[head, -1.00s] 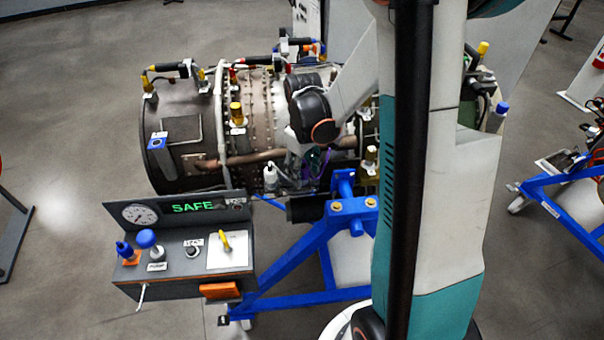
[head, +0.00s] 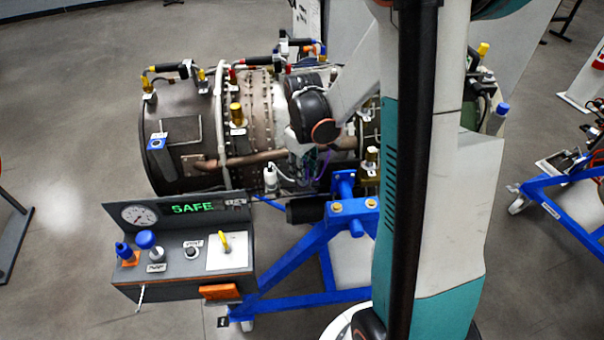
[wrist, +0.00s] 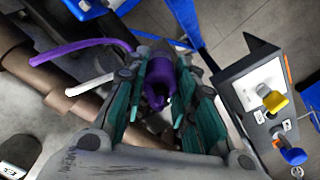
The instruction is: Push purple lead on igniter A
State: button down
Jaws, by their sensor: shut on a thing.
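The purple lead (wrist: 158,78) has a thick purple connector end between the teal fingers of my gripper (wrist: 160,84) in the wrist view. My gripper is shut on that end. Its purple cable (wrist: 80,48) runs off to the left. In the head view a little of the purple lead (head: 322,165) shows below my wrist, at the engine's near side. I cannot make out igniter A; it may be hidden behind the fingers and the connector. I cannot tell whether the connector touches anything in front of it.
A white lead (wrist: 90,85) lies left of the fingers, near a brown pipe (wrist: 30,65). The control box (head: 185,262) with a green SAFE display stands at the engine's front left. The blue stand (head: 300,245) is under the engine. Open floor lies at left.

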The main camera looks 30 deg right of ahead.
jog(key=shift+r+p, duration=0.45)
jog(key=shift+r, duration=0.3)
jog(key=shift+r+p, duration=0.4)
jog(key=shift+r, duration=0.35)
notch_tip(320, 180, up, 25)
jog(key=p, duration=1.5)
dwell(0.4)
jog(key=w+d+b, duration=0.1)
jog(key=w+d, duration=0.7)
jog(key=d, duration=0.3)
jog(key=w+d+b, duration=0.2)
jog(key=w+d, duration=0.6)
jog(key=d, duration=0.2)
jog(key=shift+d, duration=0.35)
dwell(0.4)
jog(key=shift+f, duration=0.1)
jog(key=shift+f+b, duration=0.7)
jog(key=shift+f, duration=0.2)
